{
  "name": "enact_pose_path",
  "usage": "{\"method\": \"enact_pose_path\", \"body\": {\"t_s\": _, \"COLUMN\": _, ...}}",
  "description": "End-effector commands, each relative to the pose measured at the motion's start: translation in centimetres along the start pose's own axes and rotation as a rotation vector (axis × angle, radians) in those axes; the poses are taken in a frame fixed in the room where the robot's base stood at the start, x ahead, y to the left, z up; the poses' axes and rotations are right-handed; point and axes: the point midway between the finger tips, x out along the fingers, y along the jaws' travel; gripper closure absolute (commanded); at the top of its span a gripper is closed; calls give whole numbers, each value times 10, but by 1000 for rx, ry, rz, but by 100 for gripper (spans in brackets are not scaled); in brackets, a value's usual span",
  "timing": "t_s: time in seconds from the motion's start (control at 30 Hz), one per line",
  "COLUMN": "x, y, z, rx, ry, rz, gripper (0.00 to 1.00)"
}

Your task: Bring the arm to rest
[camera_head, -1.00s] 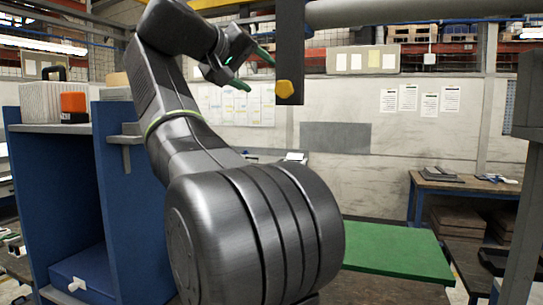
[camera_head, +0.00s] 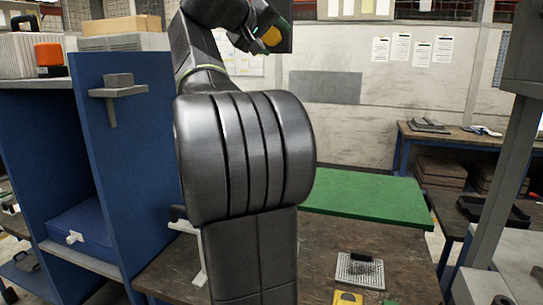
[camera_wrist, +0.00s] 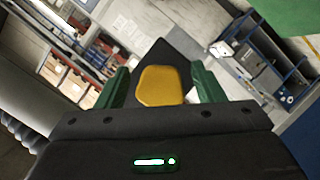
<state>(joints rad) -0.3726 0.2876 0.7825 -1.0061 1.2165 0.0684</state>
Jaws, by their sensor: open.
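My gripper (camera_head: 264,36) is at the top of the head view, with green fingers. A yellow knob (camera_head: 272,36) on a dark hanging plate (camera_head: 287,38) is right at the fingers. In the wrist view the knob (camera_wrist: 160,86) sits between the two spread green fingers of my gripper (camera_wrist: 163,78), with a visible gap on each side. The dark plate (camera_wrist: 160,50) shows behind the knob. The rest of the microscope arm above the plate is out of the head view.
A blue shelf unit (camera_head: 120,160) stands on the left with boxes on top. Below is a brown bench (camera_head: 330,240) with a green mat (camera_head: 370,197) and a perforated block (camera_head: 360,270). A grey post (camera_head: 505,150) stands at the right.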

Motion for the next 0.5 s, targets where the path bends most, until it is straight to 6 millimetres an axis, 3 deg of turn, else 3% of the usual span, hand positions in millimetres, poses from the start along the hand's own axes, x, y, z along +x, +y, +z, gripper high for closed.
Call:
{"method": "enact_pose_path", "body": {"t_s": 0.27, "x": -2, "y": 0, "z": 0, "rx": -1, "ry": 1, "rz": 0, "gripper": 38}}
{"method": "enact_pose_path", "body": {"t_s": 0.5, "x": -28, "y": -2, "z": 0, "rx": 2, "ry": 3, "rz": -4, "gripper": 38}}
